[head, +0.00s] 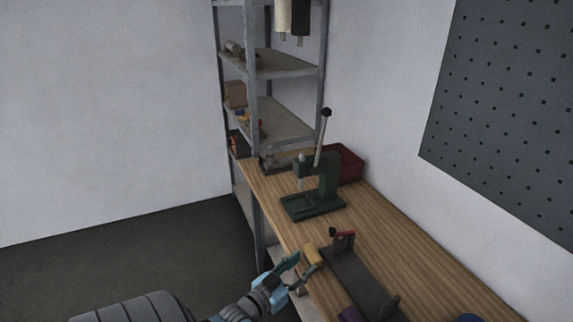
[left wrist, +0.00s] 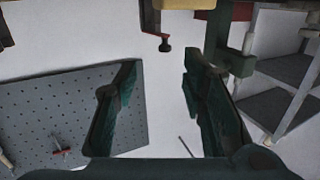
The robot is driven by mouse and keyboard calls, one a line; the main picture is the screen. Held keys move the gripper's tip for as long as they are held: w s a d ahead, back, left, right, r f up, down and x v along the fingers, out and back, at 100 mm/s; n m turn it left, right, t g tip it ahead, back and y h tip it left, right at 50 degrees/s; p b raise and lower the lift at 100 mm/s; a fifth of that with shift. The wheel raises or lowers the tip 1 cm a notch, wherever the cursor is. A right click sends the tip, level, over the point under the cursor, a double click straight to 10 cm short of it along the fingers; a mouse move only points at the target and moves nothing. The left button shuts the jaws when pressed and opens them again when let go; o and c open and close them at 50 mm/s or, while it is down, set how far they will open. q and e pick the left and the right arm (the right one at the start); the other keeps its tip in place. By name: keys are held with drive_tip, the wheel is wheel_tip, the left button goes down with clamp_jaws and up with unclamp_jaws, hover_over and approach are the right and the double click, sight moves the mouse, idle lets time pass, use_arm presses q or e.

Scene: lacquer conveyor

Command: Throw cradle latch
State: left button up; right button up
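The cradle (head: 352,277) is a long dark metal piece on the wooden bench, with an upright at each end. A red latch handle (head: 345,233) with a dark end sits on its far upright. In the left wrist view, which looks upside down, a dark knobbed post (left wrist: 165,44) shows near the top, perhaps part of the latch. My left gripper (head: 298,268) is at the bench's left edge, left of the cradle and apart from the latch. Its fingers stand apart with nothing between them in the left wrist view (left wrist: 157,85). My right gripper is out of view.
A yellow block (head: 313,254) lies close by the left fingers. Beyond the cradle stand a green press (head: 318,182) with a tall lever and a red bin (head: 349,167). A shelf rack (head: 285,63) is behind.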

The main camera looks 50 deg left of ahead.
use_arm(q)
drive_tip(key=s+f+g+b, duration=0.1)
drive_tip(key=s+f+g, duration=0.1)
drive_tip(key=f, duration=0.6)
drive_tip(key=s+f+g+b, duration=0.2)
drive_tip(key=f, duration=0.7)
drive_tip(key=shift+s+d+f, duration=0.2)
drive_tip(key=shift+s+d, duration=0.2)
drive_tip(key=shift+c, duration=0.6)
